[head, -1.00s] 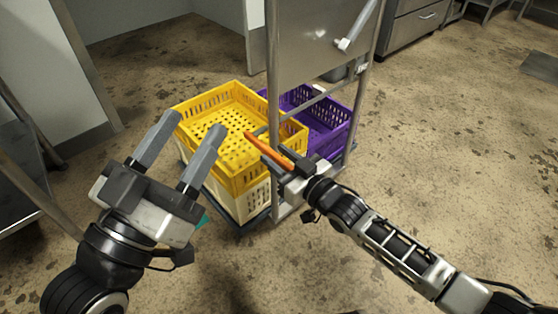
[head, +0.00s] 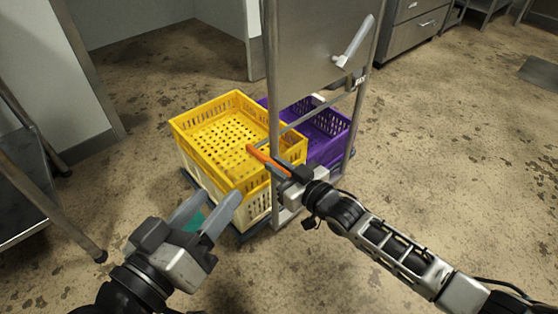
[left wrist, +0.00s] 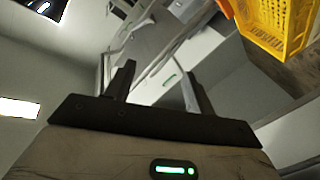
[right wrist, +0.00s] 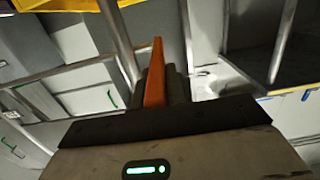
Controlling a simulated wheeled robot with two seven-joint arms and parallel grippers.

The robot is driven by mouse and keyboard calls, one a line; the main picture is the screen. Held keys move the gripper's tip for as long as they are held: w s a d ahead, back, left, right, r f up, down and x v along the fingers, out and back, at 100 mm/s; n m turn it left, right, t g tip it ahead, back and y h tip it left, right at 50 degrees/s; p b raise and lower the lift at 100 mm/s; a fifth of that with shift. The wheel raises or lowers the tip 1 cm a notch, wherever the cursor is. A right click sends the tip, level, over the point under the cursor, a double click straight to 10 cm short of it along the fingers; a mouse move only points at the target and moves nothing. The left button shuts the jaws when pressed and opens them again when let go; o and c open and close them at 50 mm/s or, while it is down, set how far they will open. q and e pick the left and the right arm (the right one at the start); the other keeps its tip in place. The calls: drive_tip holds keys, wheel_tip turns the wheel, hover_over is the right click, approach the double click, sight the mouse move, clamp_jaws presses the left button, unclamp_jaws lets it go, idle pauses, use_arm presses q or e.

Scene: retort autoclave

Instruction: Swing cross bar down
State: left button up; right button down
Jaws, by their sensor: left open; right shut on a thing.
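An orange bar (head: 264,158), which looks like the cross bar, is held in my right gripper (head: 284,172). It slants down to the right, its far end over the near side of the yellow crate. In the right wrist view the orange bar (right wrist: 154,75) stands between the shut fingers. I cannot tell how the bar is hinged to the metal frame (head: 271,80). My left gripper (head: 220,194) is open and empty, in front of the crates and apart from the bar. Its spread fingers also show in the left wrist view (left wrist: 159,75).
A yellow crate (head: 188,140) on a pale crate (head: 255,207) stands left of the frame, with a purple crate (head: 338,135) behind. The frame has a steel panel (head: 315,35) with a lever (head: 355,42). A steel table (head: 20,205) stands at left. Floor at right is clear.

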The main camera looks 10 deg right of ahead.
wheel_tip(320, 180, up, 2)
drive_tip(key=p, duration=0.3)
drive_tip(key=shift+g+h, duration=0.3)
drive_tip(key=shift+g, duration=0.1)
drive_tip(key=p, duration=0.2)
drive_tip(key=r+g+p, duration=0.1)
drive_tip(key=shift+w+a+r+h+p, duration=0.15)
drive_tip(key=shift+w+h+p, duration=0.15)
drive_tip(key=shift+p, duration=0.1)
drive_tip(key=g+p, duration=0.1)
drive_tip(key=p, duration=0.1)
drive_tip(key=r+g+h+p, duration=0.1)
drive_tip(key=p, duration=0.2)
drive_tip(key=shift+w+a+r+h, duration=0.2)
drive_tip(key=shift+w+a+h, duration=0.1)
drive_tip(key=shift+w, duration=0.1)
drive_tip(key=shift+w+a+r+g+h+p, duration=0.15)
drive_tip(key=shift+g+h+p, duration=0.15)
drive_tip(key=shift+g+p, duration=0.3)
use_arm(q)
drive_tip(key=s+a+f+m+g+y, duration=0.1)
drive_tip(key=a+f+g+y, duration=0.3)
drive_tip(key=f+g, duration=0.1)
drive_tip(key=shift+s+f+m+y, duration=0.2)
drive_tip(key=shift+f+m+y, duration=0.1)
drive_tip(key=shift+f+m, duration=0.15)
